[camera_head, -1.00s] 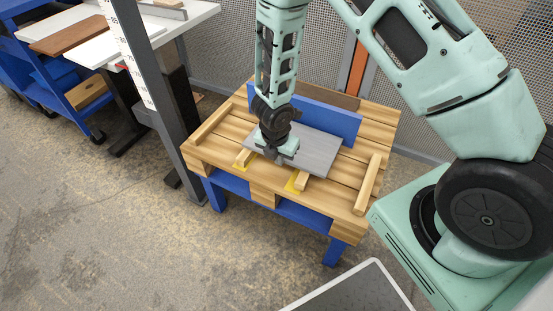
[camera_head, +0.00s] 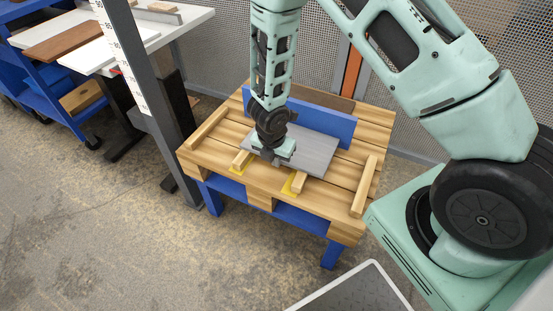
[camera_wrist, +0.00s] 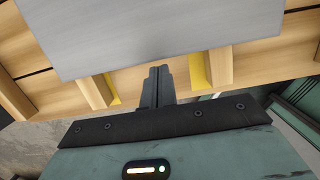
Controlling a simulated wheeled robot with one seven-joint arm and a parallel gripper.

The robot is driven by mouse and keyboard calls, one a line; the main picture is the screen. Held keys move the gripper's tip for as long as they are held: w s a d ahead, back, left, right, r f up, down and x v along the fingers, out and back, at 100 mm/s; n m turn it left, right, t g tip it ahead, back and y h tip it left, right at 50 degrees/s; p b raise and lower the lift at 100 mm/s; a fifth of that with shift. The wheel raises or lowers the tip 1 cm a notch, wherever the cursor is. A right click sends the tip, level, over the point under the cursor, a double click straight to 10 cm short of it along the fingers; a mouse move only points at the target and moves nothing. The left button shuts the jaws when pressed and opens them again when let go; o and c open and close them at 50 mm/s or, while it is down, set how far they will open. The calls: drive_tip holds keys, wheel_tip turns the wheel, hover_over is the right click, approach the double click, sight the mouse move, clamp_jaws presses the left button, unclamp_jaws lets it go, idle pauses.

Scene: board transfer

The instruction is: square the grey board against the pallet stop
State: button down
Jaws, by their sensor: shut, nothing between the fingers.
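The grey board (camera_head: 315,151) lies flat on the wooden pallet (camera_head: 348,172), in front of the upright blue stop (camera_head: 335,124). In the head view its far edge is close to the stop, but I cannot tell whether they touch all along. In the wrist view the grey board (camera_wrist: 150,35) fills the top, with its near edge running slantwise. My gripper (camera_head: 276,162) points down at the board's near edge, left of its middle. Its fingers (camera_wrist: 158,82) are shut and empty, just short of that edge in the wrist view; contact cannot be told.
Two short wooden blocks with yellow patches, left (camera_head: 241,160) and right (camera_head: 294,184), lie at the board's near side. Wooden rails edge the pallet at left (camera_head: 208,128) and right (camera_head: 363,186). A grey post (camera_head: 155,90) stands to the left. A mesh fence (camera_head: 220,60) is behind.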

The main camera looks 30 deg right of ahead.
drive_tip(key=shift+s+a+b, duration=0.3)
drive_tip(key=shift+s+a, duration=0.2)
drive_tip(key=shift+a, duration=0.15)
wheel_tip(320, 180, up, 7)
drive_tip(key=p, duration=0.6)
drive_tip(key=s+a+r+m, duration=0.2)
drive_tip(key=a+r+m, duration=0.15)
drive_tip(key=r, duration=0.35)
drive_tip(key=s+a+r+m, duration=0.2)
drive_tip(key=s+r+m, duration=0.15)
drive_tip(key=r, duration=0.45)
drive_tip(key=s+a+r+m+g+y+p, duration=0.15)
drive_tip(key=s+a+r+m, duration=0.25)
drive_tip(key=s+r+m, duration=1.05)
wheel_tip(320, 180, up, 14)
drive_tip(key=s+n+p, duration=0.2)
drive_tip(key=n+p, duration=0.2)
drive_tip(key=p, duration=1.1)
drive_tip(key=shift+s+a+y+p, duration=0.15)
drive_tip(key=shift+s+y+p, duration=0.15)
drive_tip(key=shift+y, duration=0.05)
